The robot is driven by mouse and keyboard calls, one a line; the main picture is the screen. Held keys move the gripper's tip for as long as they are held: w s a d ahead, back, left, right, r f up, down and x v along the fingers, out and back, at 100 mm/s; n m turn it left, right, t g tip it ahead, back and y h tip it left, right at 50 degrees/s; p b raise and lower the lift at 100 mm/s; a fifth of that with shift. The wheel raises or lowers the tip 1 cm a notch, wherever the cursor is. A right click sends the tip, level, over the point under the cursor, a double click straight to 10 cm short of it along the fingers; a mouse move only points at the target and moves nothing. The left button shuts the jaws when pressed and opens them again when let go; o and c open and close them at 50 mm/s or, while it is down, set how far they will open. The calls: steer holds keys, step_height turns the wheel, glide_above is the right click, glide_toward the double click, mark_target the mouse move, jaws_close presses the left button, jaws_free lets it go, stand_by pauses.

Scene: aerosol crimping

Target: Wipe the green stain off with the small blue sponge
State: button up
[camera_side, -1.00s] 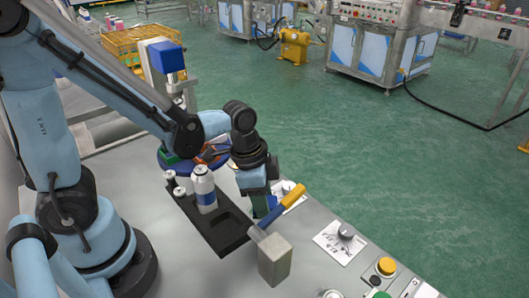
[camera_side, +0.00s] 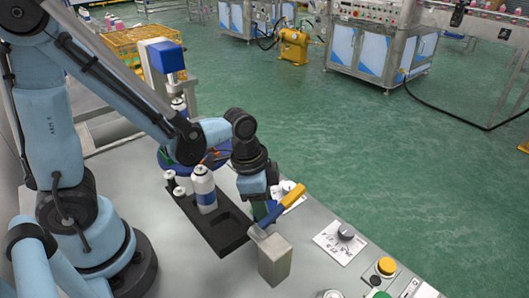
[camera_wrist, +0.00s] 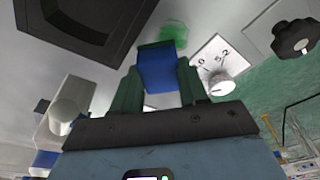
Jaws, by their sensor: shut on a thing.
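My gripper (camera_wrist: 158,85) is shut on the small blue sponge (camera_wrist: 158,72), held between its two green fingers in the wrist view. The green stain (camera_wrist: 174,32) is a translucent patch on the grey worktop, just beyond the sponge in that view. The sponge's far edge appears close to the stain's near edge; I cannot tell whether the sponge touches the surface.
A black tray (camera_side: 236,243) holds a white can (camera_side: 203,188) to the left. A dial knob (camera_side: 346,232) and a yellow button (camera_side: 386,266) lie to the right.

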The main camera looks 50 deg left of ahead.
steer(key=shift+a, duration=1.6)
steer(key=shift+a+f, duration=0.2)
steer(key=shift+a, duration=1.2)
steer(key=shift+d+f, duration=0.2)
steer(key=shift+d, duration=1.45)
steer(key=shift+d+r, duration=0.1)
steer(key=shift+d, duration=1.3)
steer(key=shift+a, duration=3.1)
steer(key=shift+d, duration=0.15)
